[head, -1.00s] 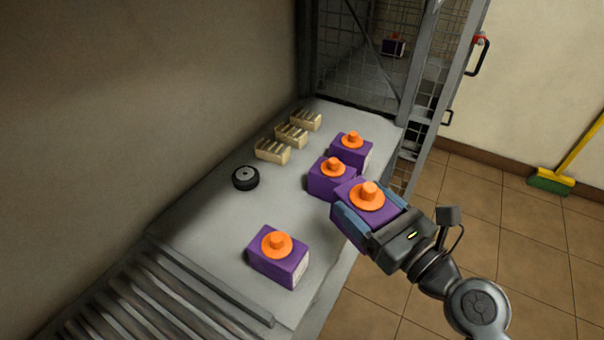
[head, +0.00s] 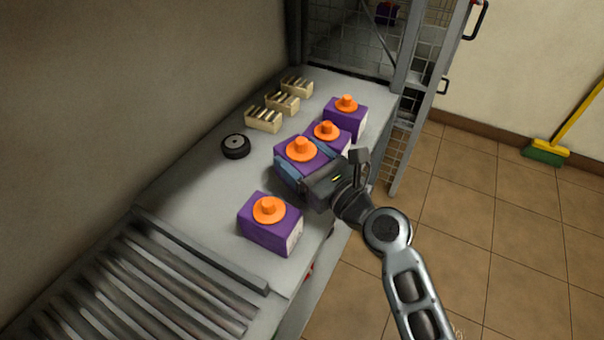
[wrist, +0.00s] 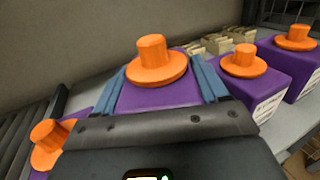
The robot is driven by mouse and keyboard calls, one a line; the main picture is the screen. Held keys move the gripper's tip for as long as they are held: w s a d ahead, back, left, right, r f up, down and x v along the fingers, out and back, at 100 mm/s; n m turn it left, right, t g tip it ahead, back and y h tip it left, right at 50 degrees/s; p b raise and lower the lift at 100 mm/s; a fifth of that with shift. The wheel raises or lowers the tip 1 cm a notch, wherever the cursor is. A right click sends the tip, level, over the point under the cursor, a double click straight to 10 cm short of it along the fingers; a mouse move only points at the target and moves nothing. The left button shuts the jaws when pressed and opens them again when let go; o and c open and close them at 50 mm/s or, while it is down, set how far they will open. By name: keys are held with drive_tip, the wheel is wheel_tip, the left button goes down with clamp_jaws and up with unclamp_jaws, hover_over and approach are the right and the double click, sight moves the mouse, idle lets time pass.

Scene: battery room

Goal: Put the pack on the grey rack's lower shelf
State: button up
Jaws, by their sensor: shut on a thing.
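My gripper (head: 303,169) is shut on a purple pack (head: 291,161) with an orange knob on top. In the wrist view the held pack (wrist: 160,93) sits between the two blue fingers. It is over the grey table (head: 190,205); whether it touches the surface I cannot tell. Other purple packs with orange knobs stand there: one right behind the held pack (head: 341,143), one farther back (head: 349,121), and one nearer the front (head: 268,233). A grey rack cannot be made out for certain; a grey mesh-sided frame (head: 402,60) stands at the far end.
Several cream blocks (head: 263,121) and a black wheel-like disc (head: 236,146) lie on the table's left half. A roller conveyor (head: 150,280) adjoins its near end. A mesh door stands open at the back. Tiled floor (head: 480,240) is clear at right; a broom (head: 545,152) leans there.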

drive_tip(key=shift+f+b, duration=1.25)
drive_tip(key=shift+f, duration=0.6)
drive_tip(key=shift+f, duration=0.15)
drive_tip(key=o, duration=1.4)
drive_tip(key=shift+s+d, duration=0.15)
drive_tip(key=p+v, duration=0.1)
drive_tip(key=v, duration=1)
drive_tip(key=shift+s, duration=0.2)
drive_tip(key=shift+d, duration=0.15)
